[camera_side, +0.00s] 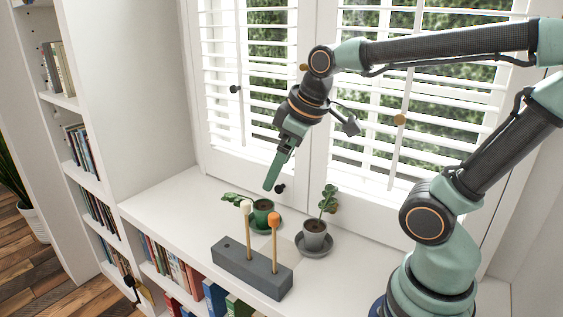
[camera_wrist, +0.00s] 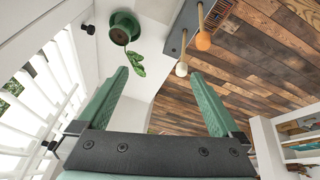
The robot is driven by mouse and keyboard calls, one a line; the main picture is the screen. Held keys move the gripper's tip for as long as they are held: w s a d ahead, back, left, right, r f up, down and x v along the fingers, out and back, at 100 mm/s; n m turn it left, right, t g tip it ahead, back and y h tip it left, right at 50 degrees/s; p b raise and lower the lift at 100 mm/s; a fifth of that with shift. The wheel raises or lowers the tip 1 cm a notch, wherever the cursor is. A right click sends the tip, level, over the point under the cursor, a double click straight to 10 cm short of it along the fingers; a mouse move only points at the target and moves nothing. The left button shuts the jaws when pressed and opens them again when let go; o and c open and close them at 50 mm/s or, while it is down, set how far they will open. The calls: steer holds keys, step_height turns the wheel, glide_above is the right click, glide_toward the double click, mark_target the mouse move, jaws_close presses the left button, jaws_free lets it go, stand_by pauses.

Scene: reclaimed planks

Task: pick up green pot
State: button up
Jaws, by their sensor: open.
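A grey pot (camera_side: 314,237) with a plant stands on a saucer to the right. A grey block (camera_side: 250,268) holding two sticks, one white-tipped and one orange-tipped, lies in front of the pots. White shutters (camera_side: 350,150) rise behind. The shelf's left part is clear.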

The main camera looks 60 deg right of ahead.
steer(key=m, duration=0.1)
steer(key=s+m, duration=0.1)
steer(key=s+a+m, duration=0.1)
steer(key=shift+s+a+f+t, duration=0.1)
steer(key=shift+s+f+t, duration=0.05)
steer(key=shift+f+t, duration=0.25)
steer(key=shift+r, duration=0.1)
steer(key=m+g, duration=0.6)
steer(key=m, duration=0.8)
glide_above(264, 207)
step_height(264, 207, down, 10)
steer(key=f, duration=1.1)
steer(key=shift+s+a+f, duration=0.2)
steer(key=shift+a+f, duration=0.15)
steer(key=shift+c, duration=0.3)
jaws_close()
